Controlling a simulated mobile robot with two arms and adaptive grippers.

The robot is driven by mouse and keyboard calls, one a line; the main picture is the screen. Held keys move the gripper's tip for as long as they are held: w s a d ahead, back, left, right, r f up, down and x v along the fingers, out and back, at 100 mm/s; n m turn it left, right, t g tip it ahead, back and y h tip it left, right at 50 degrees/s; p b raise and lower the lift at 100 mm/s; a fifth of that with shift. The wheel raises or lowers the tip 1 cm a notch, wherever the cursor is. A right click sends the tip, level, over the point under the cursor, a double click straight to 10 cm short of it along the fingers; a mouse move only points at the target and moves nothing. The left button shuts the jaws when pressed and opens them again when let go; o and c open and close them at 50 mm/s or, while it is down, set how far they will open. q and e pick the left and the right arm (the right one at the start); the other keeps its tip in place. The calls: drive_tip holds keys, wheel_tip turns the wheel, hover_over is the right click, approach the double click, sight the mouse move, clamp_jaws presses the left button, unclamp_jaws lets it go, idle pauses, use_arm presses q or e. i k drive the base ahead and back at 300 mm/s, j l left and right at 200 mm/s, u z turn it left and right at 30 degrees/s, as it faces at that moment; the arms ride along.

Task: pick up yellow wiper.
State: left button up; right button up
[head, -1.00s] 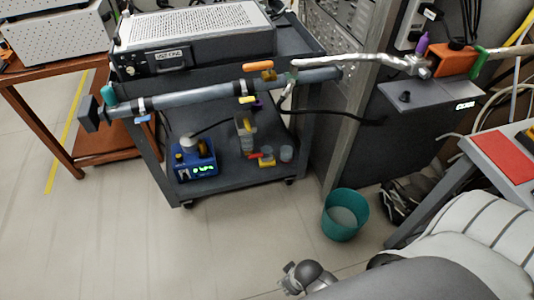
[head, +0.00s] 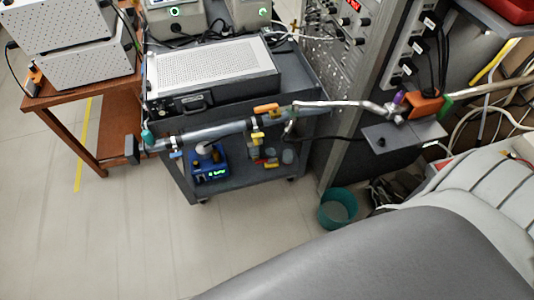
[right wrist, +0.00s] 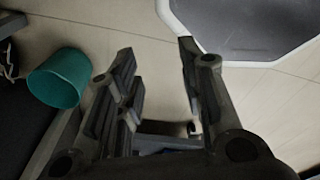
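I cannot clearly make out a wiper. A small yellow piece (head: 257,136) hangs under the grey tube in the head view, and a yellow strip (head: 492,72) lies among cables at the far right; I cannot tell whether either is the wiper. My right gripper (right wrist: 155,50) is open and empty in the right wrist view, its fingers spread above the tiled floor. It does not show in the head view. My left gripper is in neither view.
The grey tube (head: 205,132) runs across the front of a dark cart (head: 255,178). A blue device (head: 210,167) sits on its lower shelf. A teal bucket (head: 336,212) stands on the floor and in the right wrist view (right wrist: 61,80). Open floor lies at left.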

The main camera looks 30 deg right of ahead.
sight(273, 162)
drive_tip(key=i+j+z, duration=0.15)
drive_tip(key=i, duration=0.25)
drive_tip(key=i+j+z, duration=0.15)
drive_tip(key=i, duration=0.25)
drive_tip(key=i+j+z, duration=0.15)
drive_tip(key=i+j, duration=0.15)
drive_tip(key=i, duration=0.05)
